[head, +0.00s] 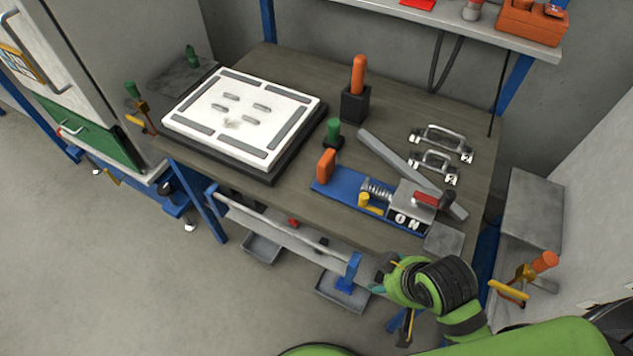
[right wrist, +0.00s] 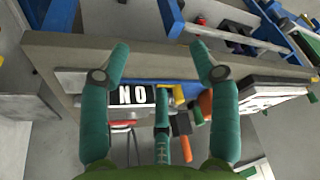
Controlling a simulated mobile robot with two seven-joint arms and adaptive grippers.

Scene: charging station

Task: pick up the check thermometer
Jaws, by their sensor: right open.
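I cannot tell for certain which item is the check thermometer. An orange-handled piece stands upright in a black block (head: 355,104) at the back of the bench, and a green-topped piece (head: 333,132) stands on a small dark base nearer. My right gripper (head: 384,274) is at the bench's front edge, below the block marked "ON" (head: 407,221), apart from all of these. In the right wrist view its teal fingers (right wrist: 164,62) are spread with nothing between the tips. The marked block (right wrist: 139,95) shows beyond them. My left gripper is not in view.
A blue plate (head: 328,184) with an orange handle and a spring carries the marked block. A grey bar (head: 388,152) and two metal handles (head: 441,139) lie behind it. A white panel (head: 240,115) covers the bench's left. A rail with trays (head: 262,247) hangs below the front edge.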

